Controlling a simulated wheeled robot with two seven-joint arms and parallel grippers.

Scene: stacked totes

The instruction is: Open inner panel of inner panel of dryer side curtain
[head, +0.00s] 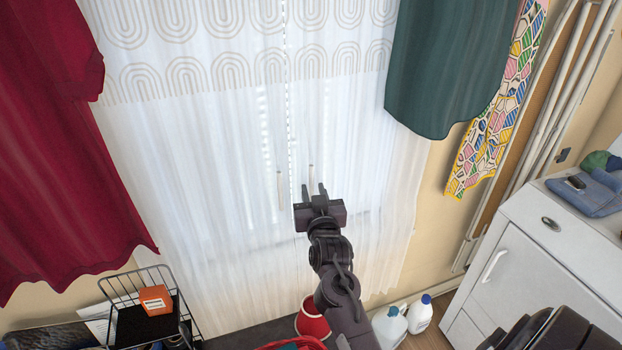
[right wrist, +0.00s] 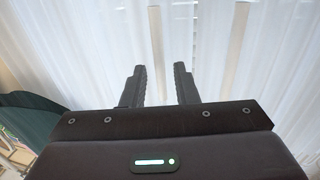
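The white sheer curtain (head: 200,160) hangs in two panels with a looped pattern at the top, meeting near the middle. Two thin pale wands hang at the meeting line, a left wand (head: 279,190) and a right wand (head: 310,178). My right gripper (head: 313,189) is open and empty, in front of the lower right wand. In the right wrist view, one wand (right wrist: 156,45) shows between and beyond the fingertips (right wrist: 160,70); the other wand (right wrist: 237,50) is to the right of the fingers. I see no contact with either. My left gripper is not in view.
A red garment (head: 50,150) hangs at left, a teal cloth (head: 440,70) and a patterned cloth (head: 495,120) at right. A wire basket (head: 150,300) stands lower left. Bottles (head: 420,313) and a red container (head: 312,318) stand below; a white cabinet (head: 530,275) is at right.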

